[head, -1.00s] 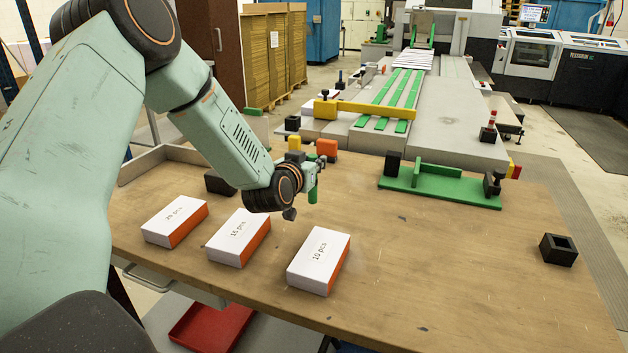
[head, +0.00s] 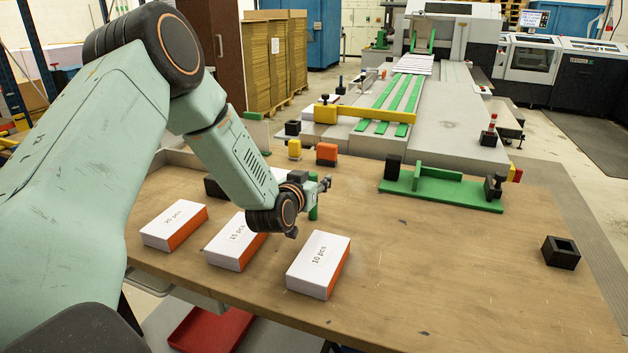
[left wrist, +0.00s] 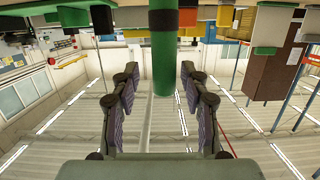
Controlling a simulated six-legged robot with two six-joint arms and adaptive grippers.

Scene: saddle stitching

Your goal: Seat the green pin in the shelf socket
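The green pin (head: 313,208) stands upright at my left gripper (head: 324,184) in the head view, above the left part of the table. In the left wrist view the green pin (left wrist: 163,62) runs down between the two fingers of my left gripper (left wrist: 159,72). A narrow gap shows beside each finger pad there, so I cannot tell whether the fingers grip it. Its other end runs out of the top of that view. I cannot make out which thing is the shelf socket. My right gripper is not in view.
Three white-and-orange boxes stand along the table's front edge, the nearest being the 10 pcs box (head: 320,263). A yellow block (head: 294,150) and an orange block (head: 326,154) stand behind the arm. A green fixture (head: 440,186) and a black square socket block (head: 561,252) are further right. The middle table is clear.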

